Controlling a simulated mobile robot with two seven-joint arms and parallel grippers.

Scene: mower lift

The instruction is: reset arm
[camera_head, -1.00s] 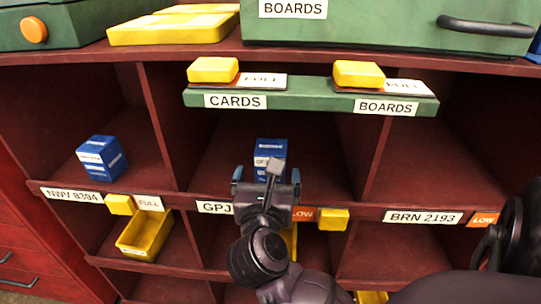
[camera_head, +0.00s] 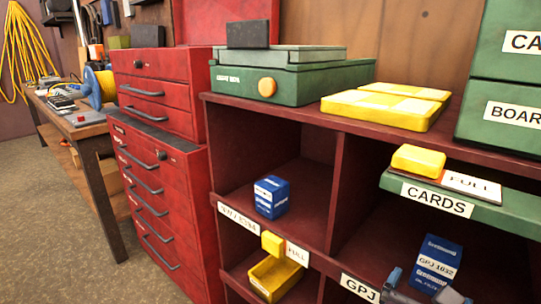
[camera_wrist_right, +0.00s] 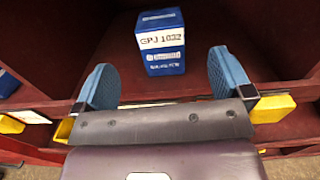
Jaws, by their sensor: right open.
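My right gripper (camera_wrist_right: 162,85) is open in the right wrist view, with its two blue fingers spread apart. A blue and white box marked GPJ 1032 (camera_wrist_right: 162,45) stands on the shelf just beyond the fingertips, and nothing is between the fingers. In the head view only part of the right gripper (camera_head: 420,295) shows at the bottom right edge, in front of the same box (camera_head: 437,262). My left gripper is not in view.
A red cubby shelf (camera_head: 338,195) holds another blue box (camera_head: 271,197) and a yellow bin (camera_head: 275,277). A green case (camera_head: 290,82) and yellow cases (camera_head: 385,108) lie on top. A red tool cabinet (camera_head: 165,180) and a workbench (camera_head: 85,125) stand left, beside open floor.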

